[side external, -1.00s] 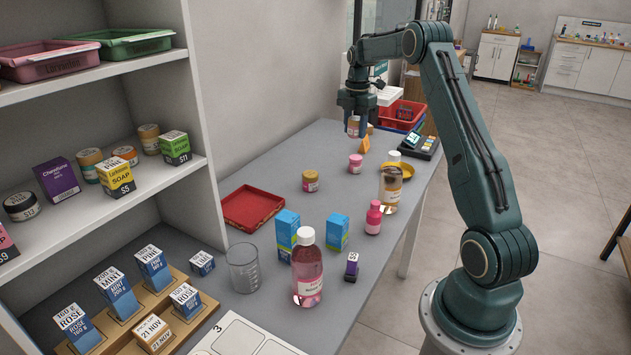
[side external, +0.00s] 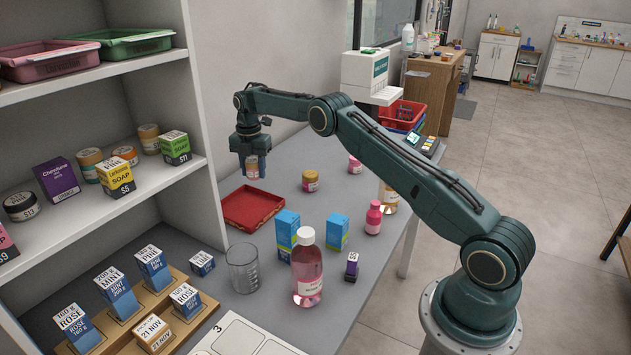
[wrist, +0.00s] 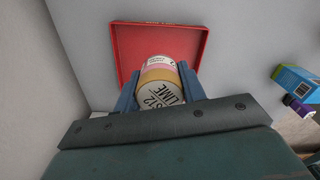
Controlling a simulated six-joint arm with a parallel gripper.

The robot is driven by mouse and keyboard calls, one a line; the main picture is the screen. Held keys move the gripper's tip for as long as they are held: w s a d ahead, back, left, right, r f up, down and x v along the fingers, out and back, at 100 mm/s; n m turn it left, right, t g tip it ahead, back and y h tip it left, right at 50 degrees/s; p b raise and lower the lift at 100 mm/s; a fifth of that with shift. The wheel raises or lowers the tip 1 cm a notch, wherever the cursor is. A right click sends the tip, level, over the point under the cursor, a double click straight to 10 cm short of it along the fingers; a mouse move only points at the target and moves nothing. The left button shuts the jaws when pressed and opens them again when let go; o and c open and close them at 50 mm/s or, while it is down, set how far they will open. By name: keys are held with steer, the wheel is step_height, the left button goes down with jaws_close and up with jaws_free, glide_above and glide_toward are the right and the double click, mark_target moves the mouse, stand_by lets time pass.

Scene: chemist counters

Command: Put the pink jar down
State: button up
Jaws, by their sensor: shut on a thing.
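My gripper (side external: 252,172) is shut on a small jar (side external: 253,165) and holds it in the air above the far part of the red tray. In the wrist view the jar (wrist: 160,80) sits between the two blue-grey fingers. It has a pink and white label, an amber band and a pale lid lettered LIME. The red tray (side external: 245,222) lies empty, as far as it shows, on the grey counter by the wall. In the wrist view the tray (wrist: 122,45) lies beneath and beyond the jar. A pink-lidded jar (side external: 355,164) stands on the counter.
A gold-lidded pink jar (side external: 310,181) stands right of the tray. Blue boxes (side external: 288,232), a pink bottle (side external: 307,268) and a glass beaker (side external: 242,267) stand nearer the camera. A white shelf unit (side external: 205,120) rises at the left.

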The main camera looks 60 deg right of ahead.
mark_target(250, 206)
steer(key=shift+w+a+f, duration=0.2)
steer(key=shift+a+f, duration=0.2)
steer(key=shift+f, duration=1.05)
steer(key=shift+w+a+f, duration=0.15)
steer(key=shift+a+f, duration=0.2)
steer(key=shift+f, duration=1.15)
steer(key=shift+w+a+f, duration=0.2)
steer(key=shift+a+f, duration=0.2)
steer(key=shift+f, duration=1.05)
steer(key=shift+f, duration=0.1)
steer(key=o, duration=1)
step_height(250, 206, up, 12)
